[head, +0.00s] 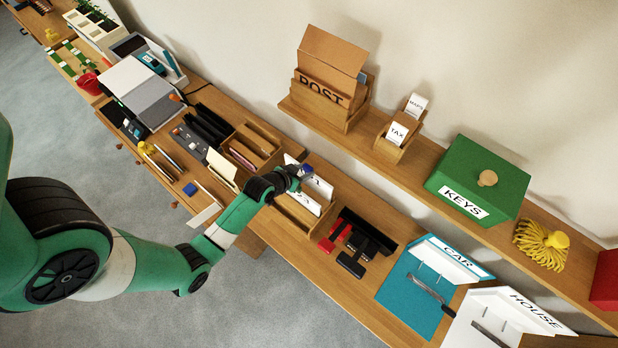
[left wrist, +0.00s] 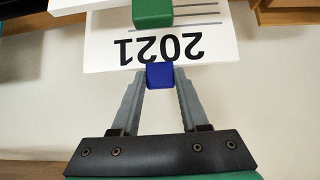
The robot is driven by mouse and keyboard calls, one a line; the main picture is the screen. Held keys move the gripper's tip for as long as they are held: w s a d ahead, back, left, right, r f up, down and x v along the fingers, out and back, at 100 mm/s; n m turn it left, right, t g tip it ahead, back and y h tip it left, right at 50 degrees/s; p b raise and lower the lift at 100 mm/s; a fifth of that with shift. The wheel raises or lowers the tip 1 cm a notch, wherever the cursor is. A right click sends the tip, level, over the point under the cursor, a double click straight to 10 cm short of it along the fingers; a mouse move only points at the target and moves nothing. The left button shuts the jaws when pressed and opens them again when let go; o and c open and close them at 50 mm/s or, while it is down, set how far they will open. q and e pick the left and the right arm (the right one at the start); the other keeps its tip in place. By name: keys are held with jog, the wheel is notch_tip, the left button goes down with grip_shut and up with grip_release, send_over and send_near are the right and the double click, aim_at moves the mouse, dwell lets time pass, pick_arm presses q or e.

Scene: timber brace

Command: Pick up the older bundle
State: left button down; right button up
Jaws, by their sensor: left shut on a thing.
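My left gripper (head: 298,171) is over the wooden divided holder (head: 292,213) on the desk. In the left wrist view, its two fingers (left wrist: 160,78) are shut on a small blue block (left wrist: 160,75). The block is at the edge of a white bundle (left wrist: 205,48) marked "2021", which reads upside down there. A green block (left wrist: 152,13) shows beyond the number. White sheets (head: 306,200) stand in the holder beneath my gripper. Whether the bundle is clear of the holder cannot be told. Another bundle's date is not readable. My right gripper is not in view.
A wall shelf (head: 385,150) runs behind, with a POST box (head: 322,98), small MAPS and TAX holder (head: 393,151) and green KEYS box (head: 478,180). Right of the holder are black and red items (head: 355,240), a blue CAR tray (head: 405,292) and a white HOUSE tray (head: 470,325).

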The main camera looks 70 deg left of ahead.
pick_arm(q)
jog(key=shift+r+p, duration=1.2)
jog(key=shift+r, duration=0.2)
notch_tip(320, 180, up, 8)
jog(key=p, duration=0.2)
dwell(0.6)
